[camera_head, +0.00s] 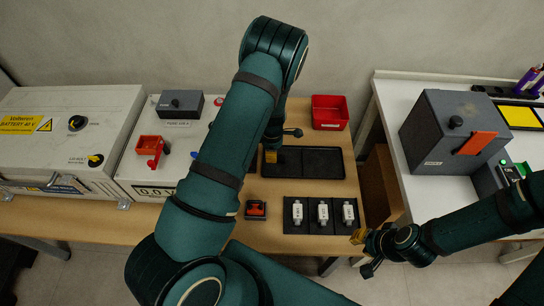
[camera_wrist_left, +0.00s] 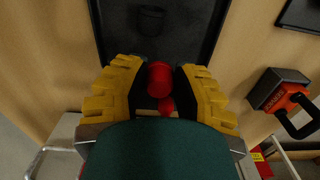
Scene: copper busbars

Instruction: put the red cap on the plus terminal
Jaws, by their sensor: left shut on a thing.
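The red cap (camera_wrist_left: 160,80) sits between the yellow fingers of my left gripper (camera_wrist_left: 160,90) in the left wrist view, with a smaller red part below it. The left gripper is shut on it, over the black tray (camera_wrist_left: 190,15). In the head view the left gripper (camera_head: 270,156) shows only partly at the tray's left end, and the cap is hidden there. My right gripper (camera_head: 362,252) is in front of the table's right edge; its finger opening is unclear. I cannot tell which fitting is the plus terminal; a small red part (camera_head: 219,101) shows on the white unit, partly behind my arm.
The tray (camera_head: 335,176) has a dark round thing (camera_wrist_left: 151,20) in it. A red bin (camera_head: 330,112) stands behind it, white modules (camera_head: 323,212) in front. A small red-handled block (camera_head: 256,209) is left of them. The white battery box (camera_head: 50,115) is far left.

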